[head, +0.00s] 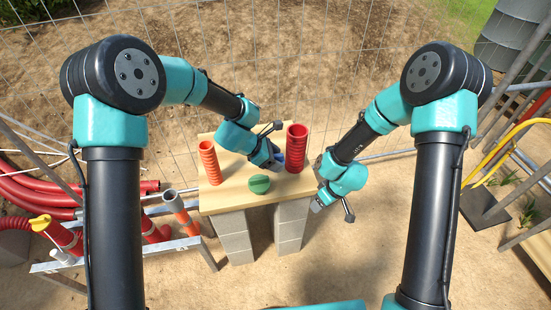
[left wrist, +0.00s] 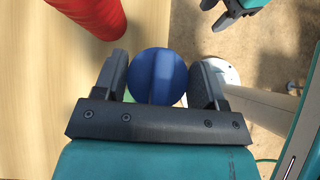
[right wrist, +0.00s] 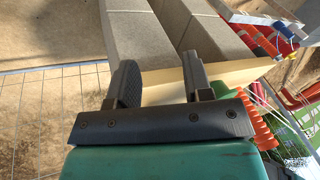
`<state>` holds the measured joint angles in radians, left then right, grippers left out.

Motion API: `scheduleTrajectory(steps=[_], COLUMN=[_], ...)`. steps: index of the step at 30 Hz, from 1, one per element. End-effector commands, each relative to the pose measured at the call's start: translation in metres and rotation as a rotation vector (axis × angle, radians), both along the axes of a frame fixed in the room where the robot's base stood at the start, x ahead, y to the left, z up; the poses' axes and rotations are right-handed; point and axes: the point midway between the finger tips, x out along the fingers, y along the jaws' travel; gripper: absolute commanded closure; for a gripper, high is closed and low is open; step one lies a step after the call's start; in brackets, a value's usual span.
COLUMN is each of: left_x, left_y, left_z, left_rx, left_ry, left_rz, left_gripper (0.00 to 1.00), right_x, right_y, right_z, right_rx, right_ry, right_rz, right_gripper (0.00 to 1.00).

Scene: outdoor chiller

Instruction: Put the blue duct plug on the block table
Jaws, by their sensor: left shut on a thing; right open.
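The blue duct plug (left wrist: 157,76) is a round blue piece between the two fingers of my left gripper (left wrist: 160,82), which is shut on it. In the head view my left gripper (head: 274,164) is over the right part of the block table (head: 230,199), between two upright pipes. There the plug (head: 281,158) is mostly hidden by the gripper. I cannot tell whether it touches the wooden top. My right gripper (head: 317,204) is open and empty, just off the table's right edge. The right wrist view shows its parted fingers (right wrist: 160,80) with the table's grey blocks beyond.
On the table stand an orange corrugated pipe (head: 209,162) at left, a red one (head: 296,148) at back right, and a green round piece (head: 260,184) near the front. A rack with pipes (head: 181,212) stands left. A wire fence runs behind. Ground in front is clear.

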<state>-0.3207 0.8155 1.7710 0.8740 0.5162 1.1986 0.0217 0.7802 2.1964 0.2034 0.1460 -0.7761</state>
Motion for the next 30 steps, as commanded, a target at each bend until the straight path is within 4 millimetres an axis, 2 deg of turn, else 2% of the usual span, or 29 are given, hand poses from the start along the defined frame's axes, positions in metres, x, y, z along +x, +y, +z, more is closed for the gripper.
scheduleTrajectory(steps=[1,6,9,13,18,30], left_x=[0.000,0.000,0.000,0.000,0.000,0.003], left_y=[0.000,0.000,0.000,0.000,0.000,0.003], left_z=[0.000,0.000,0.000,0.000,0.000,0.000], left_rx=[0.000,0.000,0.000,0.000,0.000,-0.001], left_ry=[0.000,0.000,0.000,0.000,0.000,0.000], left_rz=[0.000,0.000,0.000,0.000,0.000,0.006], left_gripper=[0.59,0.59,0.59,0.59,0.59,0.59], right_x=[-0.015,-0.057,-0.081,-0.102,-0.114,-0.114], right_y=[-0.005,-0.018,-0.023,-0.025,-0.026,-0.026], right_z=[-0.013,-0.044,-0.057,-0.066,-0.069,-0.070], right_rx=[-0.011,-0.031,-0.029,-0.016,-0.004,-0.003], right_ry=[0.031,0.104,0.141,0.177,0.197,0.197], right_rz=[-0.069,-0.320,-0.456,-0.589,-0.667,-0.673], right_gripper=[0.54,0.54,0.54,0.54,0.54,0.54])
